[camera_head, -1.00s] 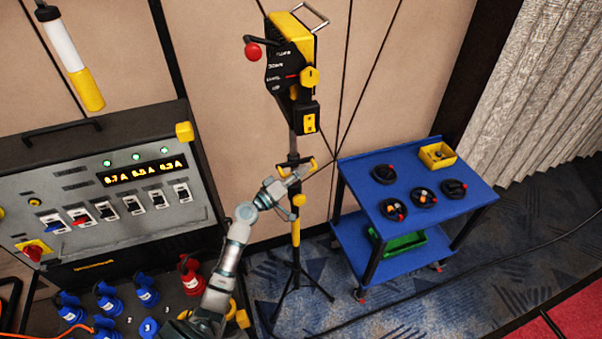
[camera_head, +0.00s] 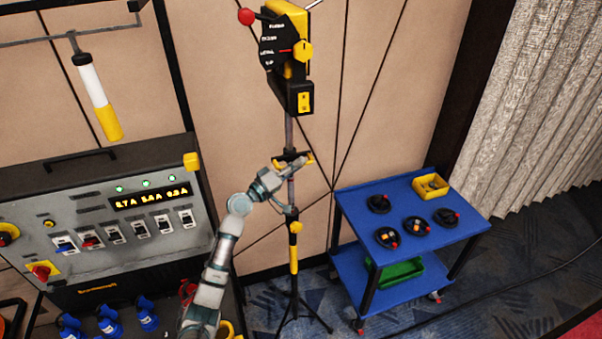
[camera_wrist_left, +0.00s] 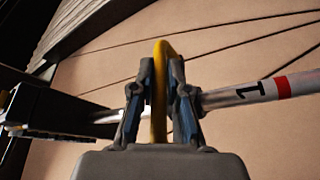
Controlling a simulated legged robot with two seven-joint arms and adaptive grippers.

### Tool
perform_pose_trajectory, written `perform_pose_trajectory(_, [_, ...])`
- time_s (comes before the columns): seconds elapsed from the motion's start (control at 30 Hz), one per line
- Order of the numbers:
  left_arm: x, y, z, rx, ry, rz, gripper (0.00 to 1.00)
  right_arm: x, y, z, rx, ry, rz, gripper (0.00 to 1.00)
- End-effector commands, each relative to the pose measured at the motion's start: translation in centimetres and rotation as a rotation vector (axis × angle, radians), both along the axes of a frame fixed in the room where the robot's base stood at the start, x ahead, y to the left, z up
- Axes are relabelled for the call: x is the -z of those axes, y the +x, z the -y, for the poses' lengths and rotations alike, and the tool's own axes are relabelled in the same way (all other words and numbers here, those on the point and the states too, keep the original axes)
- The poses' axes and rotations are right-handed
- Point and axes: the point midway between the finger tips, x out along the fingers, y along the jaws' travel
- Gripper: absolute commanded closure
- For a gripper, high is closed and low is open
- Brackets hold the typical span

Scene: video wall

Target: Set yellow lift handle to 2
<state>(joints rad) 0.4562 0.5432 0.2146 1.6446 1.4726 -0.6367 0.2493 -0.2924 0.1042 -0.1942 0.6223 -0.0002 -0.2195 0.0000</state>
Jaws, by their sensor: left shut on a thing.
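The yellow lift handle (camera_head: 306,159) is on the thin mast of a tripod stand, below a black and yellow control head (camera_head: 288,55). My left gripper (camera_head: 290,166) is at the handle. In the left wrist view, the fingers (camera_wrist_left: 160,105) are shut on the yellow handle (camera_wrist_left: 160,75), one on each side of its bar. The grey mast (camera_wrist_left: 228,96) runs sideways behind the fingers there. It bears a black "1" and a red band (camera_wrist_left: 283,86) to the right of the gripper. No "2" shows. My right gripper is not in view.
The stand's lower tube has a yellow knob (camera_head: 295,227) and spread legs. A blue cart (camera_head: 452,236) with black discs and a yellow bin (camera_head: 431,186) stands to the right. A grey switch console (camera_head: 90,235) is at left, close to my arm. A white-yellow cylinder (camera_head: 98,100) hangs above it.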

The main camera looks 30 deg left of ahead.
Motion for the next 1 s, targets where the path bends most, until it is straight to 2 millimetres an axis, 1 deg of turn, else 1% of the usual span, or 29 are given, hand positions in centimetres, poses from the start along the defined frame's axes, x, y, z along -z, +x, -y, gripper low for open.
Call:
perform_pose_trajectory(0.2, [0.0, 0.1, 0.2, -0.006, 0.005, -0.005, 1.00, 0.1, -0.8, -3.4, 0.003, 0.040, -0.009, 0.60])
perform_pose_trajectory(0.27, [0.0, 0.1, 0.2, -0.007, 0.006, -0.005, 1.00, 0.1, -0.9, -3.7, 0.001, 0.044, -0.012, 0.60])
perform_pose_trajectory(0.33, [0.0, 0.1, 0.2, -0.008, 0.006, -0.004, 1.00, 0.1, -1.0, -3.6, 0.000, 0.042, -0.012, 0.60])
perform_pose_trajectory(0.37, [0.0, 0.1, 0.2, -0.008, 0.005, -0.005, 0.81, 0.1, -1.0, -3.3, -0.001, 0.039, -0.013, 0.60])
perform_pose_trajectory(0.4, [0.0, 0.1, 0.1, -0.008, 0.005, -0.004, 0.71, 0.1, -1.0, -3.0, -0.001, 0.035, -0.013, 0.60])
perform_pose_trajectory(0.43, [0.0, 0.1, 0.1, -0.007, 0.004, -0.004, 0.63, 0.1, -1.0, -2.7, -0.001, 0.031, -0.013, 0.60])
perform_pose_trajectory(0.47, [0.0, 0.1, 0.1, -0.007, 0.004, -0.004, 0.61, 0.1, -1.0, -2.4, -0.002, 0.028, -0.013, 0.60])
perform_pose_trajectory(0.67, [0.0, 0.0, 0.1, -0.007, 0.004, -0.003, 0.61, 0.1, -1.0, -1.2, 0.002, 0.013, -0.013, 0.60])
perform_pose_trajectory(0.77, [0.0, -0.1, 0.1, -0.006, 0.004, -0.002, 0.61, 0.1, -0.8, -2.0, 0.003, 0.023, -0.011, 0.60])
perform_pose_trajectory(0.87, [0.3, -0.9, -0.2, -0.006, 0.004, -0.005, 0.61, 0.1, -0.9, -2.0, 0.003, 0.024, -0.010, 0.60])
perform_pose_trajectory(0.97, [0.7, -2.5, -0.8, -0.007, 0.007, -0.005, 0.61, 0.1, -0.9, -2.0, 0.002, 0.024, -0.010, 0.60])
perform_pose_trajectory(1.0, [0.9, -3.4, -1.1, -0.008, 0.007, -0.005, 0.61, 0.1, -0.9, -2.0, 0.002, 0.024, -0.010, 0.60])
